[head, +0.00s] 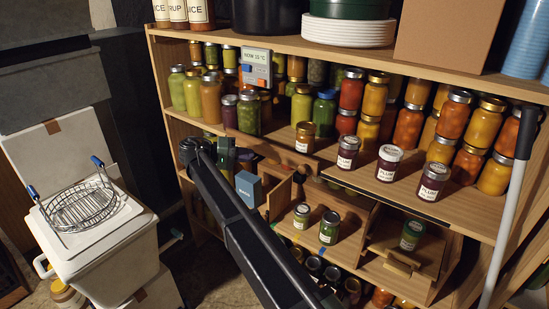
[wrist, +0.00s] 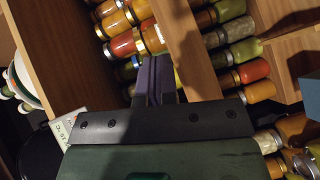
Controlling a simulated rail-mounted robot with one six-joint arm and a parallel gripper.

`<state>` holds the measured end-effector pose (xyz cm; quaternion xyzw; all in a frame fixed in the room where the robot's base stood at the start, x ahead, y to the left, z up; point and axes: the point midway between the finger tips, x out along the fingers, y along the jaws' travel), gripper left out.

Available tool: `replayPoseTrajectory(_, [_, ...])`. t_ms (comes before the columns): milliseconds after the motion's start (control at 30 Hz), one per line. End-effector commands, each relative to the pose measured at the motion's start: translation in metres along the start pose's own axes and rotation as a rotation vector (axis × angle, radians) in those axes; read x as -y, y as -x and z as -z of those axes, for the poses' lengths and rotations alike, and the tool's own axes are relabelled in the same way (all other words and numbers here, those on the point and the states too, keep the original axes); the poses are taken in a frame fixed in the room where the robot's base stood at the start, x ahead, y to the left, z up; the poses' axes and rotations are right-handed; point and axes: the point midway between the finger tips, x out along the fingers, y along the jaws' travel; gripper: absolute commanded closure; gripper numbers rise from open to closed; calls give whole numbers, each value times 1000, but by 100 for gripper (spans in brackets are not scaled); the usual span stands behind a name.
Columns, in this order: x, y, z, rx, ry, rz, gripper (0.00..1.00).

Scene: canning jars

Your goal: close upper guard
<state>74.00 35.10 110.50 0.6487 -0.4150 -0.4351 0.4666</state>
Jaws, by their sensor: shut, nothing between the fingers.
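In the head view I cannot surely pick out the upper guard. A pale pole with a black upper end (head: 508,205) stands slanted at the right end of the wooden shelf unit, and I cannot tell whether it is part of a guard. The upper jar shelf (head: 455,207) is open along its front edge. My gripper (wrist: 154,66) is shut and empty in the wrist view, its fingertips close to the shelf boards and jars. In the head view my dark arm reaches to the left part of the shelf front, and the fingertips are hard to make out.
Jars crowd the upper shelf, with a plum jar (head: 388,162) near its front edge. A thermometer display (head: 256,66) is at the back left. Below are a blue box (head: 248,189) and an open wooden compartment (head: 401,262). A wire basket (head: 82,207) sits on a white bin at left.

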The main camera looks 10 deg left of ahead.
Motion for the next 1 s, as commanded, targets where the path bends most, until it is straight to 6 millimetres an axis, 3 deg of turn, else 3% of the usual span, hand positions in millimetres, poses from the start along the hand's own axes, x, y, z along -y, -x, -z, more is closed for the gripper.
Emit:
replayPoseTrajectory(267, [2, -27, -2, 2, 2, 3, 100])
replayPoseTrajectory(633, [2, -107, -2, 1, 3, 4, 100])
replayPoseTrajectory(800, [2, -124, -24, -1, 4, 4, 100])
replayPoseTrajectory(1000, [1, -130, -29, -1, 4, 5, 100])
